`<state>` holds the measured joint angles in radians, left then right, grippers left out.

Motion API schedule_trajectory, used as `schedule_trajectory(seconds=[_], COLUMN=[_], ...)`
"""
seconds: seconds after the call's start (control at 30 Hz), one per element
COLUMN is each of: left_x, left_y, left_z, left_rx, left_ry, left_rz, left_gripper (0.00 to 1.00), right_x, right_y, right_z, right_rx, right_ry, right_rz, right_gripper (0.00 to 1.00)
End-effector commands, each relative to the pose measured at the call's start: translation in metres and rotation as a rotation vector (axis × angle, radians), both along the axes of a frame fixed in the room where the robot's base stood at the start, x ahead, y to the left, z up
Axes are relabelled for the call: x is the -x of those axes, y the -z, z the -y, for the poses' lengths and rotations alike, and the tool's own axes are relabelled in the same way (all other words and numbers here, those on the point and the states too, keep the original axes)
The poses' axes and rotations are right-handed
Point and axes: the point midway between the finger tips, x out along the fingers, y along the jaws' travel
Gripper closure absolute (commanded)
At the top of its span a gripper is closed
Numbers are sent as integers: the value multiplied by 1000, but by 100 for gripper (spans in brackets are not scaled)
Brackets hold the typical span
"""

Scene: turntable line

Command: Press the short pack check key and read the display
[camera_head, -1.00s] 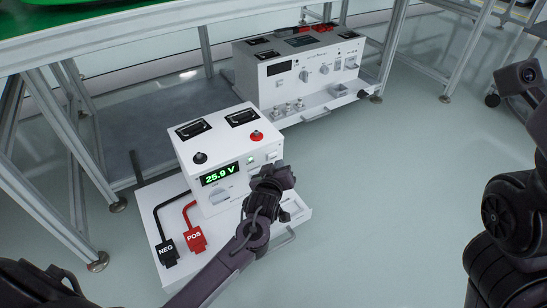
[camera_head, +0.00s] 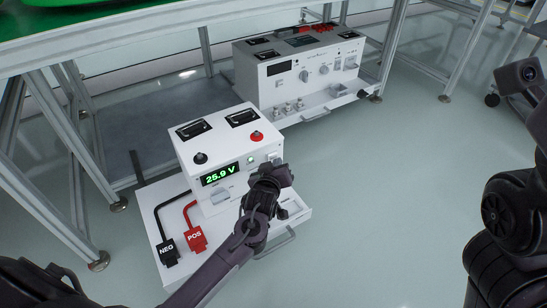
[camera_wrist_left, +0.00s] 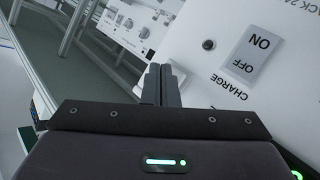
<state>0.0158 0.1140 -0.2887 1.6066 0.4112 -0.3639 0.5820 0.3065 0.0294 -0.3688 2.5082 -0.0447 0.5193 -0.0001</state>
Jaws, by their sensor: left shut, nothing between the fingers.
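A white test unit (camera_head: 212,148) has a display (camera_head: 220,174) lit green, reading 25.9 V. A small green lamp (camera_head: 251,160) glows beside it. My left gripper (camera_head: 283,173) is at the right part of the unit's front face, shut and empty. In the left wrist view its closed fingers (camera_wrist_left: 161,84) are near the white panel; contact cannot be told. That panel has a small dark round part (camera_wrist_left: 208,44) and a rocker switch (camera_wrist_left: 251,54) marked ON and OFF, with CHARGE printed beside it. No key label for the short pack check is readable. My right gripper is not visible.
A black NEG plug (camera_head: 167,252) and a red POS plug (camera_head: 196,240) are on cables at the unit's left front. A larger white unit (camera_head: 300,72) stands behind under the green-topped table. Metal table legs (camera_head: 42,205) flank the left.

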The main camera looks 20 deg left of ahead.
Motion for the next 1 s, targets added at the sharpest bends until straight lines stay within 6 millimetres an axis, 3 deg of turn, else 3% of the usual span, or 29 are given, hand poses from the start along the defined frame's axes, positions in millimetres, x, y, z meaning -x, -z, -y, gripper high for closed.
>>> schedule_trajectory(seconds=[1.0], left_x=[-6], left_y=[0], left_z=[-8], left_rx=[0], left_ry=[-1], left_rz=[0], left_gripper=[100], right_x=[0], right_y=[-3], right_z=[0], right_rx=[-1], right_ry=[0], right_rz=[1], right_gripper=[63])
